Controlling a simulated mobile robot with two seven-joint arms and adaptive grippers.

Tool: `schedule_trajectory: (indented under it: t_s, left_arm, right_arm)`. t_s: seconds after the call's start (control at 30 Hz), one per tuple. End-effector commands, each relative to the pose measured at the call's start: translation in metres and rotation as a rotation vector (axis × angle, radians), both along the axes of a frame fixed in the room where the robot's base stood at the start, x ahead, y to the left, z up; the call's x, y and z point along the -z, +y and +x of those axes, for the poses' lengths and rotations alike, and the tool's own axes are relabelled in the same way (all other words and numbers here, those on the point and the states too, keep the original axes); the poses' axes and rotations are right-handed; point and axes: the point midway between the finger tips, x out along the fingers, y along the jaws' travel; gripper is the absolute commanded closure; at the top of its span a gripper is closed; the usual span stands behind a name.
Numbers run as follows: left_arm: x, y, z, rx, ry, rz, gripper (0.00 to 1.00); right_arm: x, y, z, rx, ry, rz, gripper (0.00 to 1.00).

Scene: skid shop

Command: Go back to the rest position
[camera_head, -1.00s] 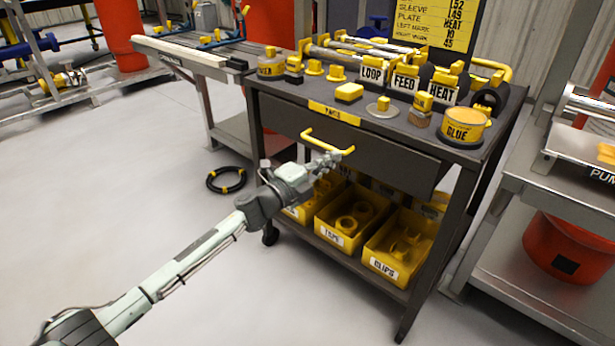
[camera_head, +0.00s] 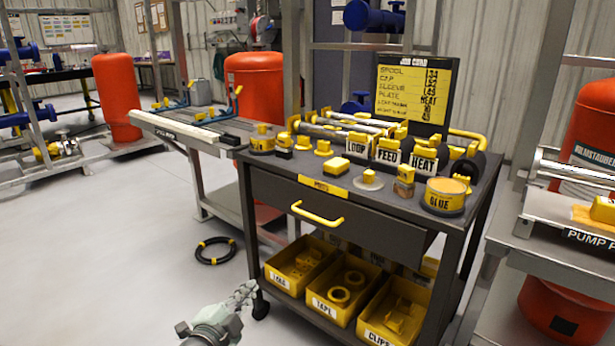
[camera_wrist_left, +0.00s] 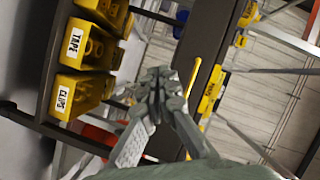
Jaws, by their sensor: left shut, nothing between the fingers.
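My left gripper (camera_head: 243,291) is low in the head view, in front of the cart's left front leg and below the drawer. It is shut and empty, apart from the yellow drawer handle (camera_head: 317,214). In the left wrist view the shut fingers (camera_wrist_left: 158,82) show in the middle, with the handle (camera_wrist_left: 193,75) to their right. The cart's drawer (camera_head: 370,222) looks closed. My right gripper is in neither view.
The dark cart (camera_head: 465,226) carries yellow parts, labelled blocks and a glue tin (camera_head: 445,195) on top. Yellow bins (camera_head: 345,290) stand on its lower shelf. A black cable coil (camera_head: 215,250) lies on the floor.

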Motion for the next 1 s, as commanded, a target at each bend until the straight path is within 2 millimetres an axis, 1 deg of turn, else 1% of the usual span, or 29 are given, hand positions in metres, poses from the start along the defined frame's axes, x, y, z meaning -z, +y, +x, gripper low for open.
schedule_trajectory:
  t_s: [0.03, 0.07, 0.1, 0.17, 0.2, 0.27, 0.3, 0.37, 0.4, 0.5, 0.53, 0.6, 0.7, 1.0]
  left_arm:
    - [0.029, 0.020, -0.022, -0.116, 0.124, -0.085, 1.00]
    - [0.045, 0.032, -0.034, -0.180, 0.193, -0.127, 1.00]
    - [0.064, 0.047, -0.052, -0.262, 0.280, -0.177, 1.00]
    - [0.093, 0.066, -0.083, -0.376, 0.405, -0.243, 1.00]
    - [0.111, 0.077, -0.106, -0.449, 0.487, -0.284, 1.00]
    - [0.135, 0.091, -0.142, -0.551, 0.604, -0.337, 1.00]
    - [0.149, 0.099, -0.167, -0.616, 0.678, -0.369, 1.00]
    - [0.166, 0.109, -0.203, -0.705, 0.781, -0.408, 1.00]
    - [0.175, 0.114, -0.226, -0.758, 0.842, -0.430, 1.00]
    - [0.190, 0.121, -0.274, -0.865, 0.966, -0.470, 1.00]
    - [0.193, 0.123, -0.285, -0.888, 0.994, -0.477, 1.00]
    - [0.197, 0.125, -0.305, -0.930, 1.043, -0.491, 1.00]
    - [0.200, 0.127, -0.320, -0.962, 1.079, -0.500, 1.00]
    - [0.200, 0.127, -0.321, -0.965, 1.083, -0.501, 1.00]
  right_arm:
    - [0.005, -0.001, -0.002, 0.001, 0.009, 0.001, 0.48]
    - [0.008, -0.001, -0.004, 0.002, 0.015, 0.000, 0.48]
    - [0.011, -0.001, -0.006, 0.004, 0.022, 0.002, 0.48]
    - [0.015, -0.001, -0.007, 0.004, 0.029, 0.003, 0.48]
    - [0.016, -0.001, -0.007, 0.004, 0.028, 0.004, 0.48]
    - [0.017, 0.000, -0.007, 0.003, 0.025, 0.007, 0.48]
    - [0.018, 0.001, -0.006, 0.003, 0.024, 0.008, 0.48]
    - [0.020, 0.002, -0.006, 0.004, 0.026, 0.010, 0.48]
    - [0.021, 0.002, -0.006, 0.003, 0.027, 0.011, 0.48]
    - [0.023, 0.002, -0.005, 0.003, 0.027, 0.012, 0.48]
    - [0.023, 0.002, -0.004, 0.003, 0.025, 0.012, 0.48]
    - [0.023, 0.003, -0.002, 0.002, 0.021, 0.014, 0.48]
    - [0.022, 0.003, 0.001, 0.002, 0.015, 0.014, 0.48]
    - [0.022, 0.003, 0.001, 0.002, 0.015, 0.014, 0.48]
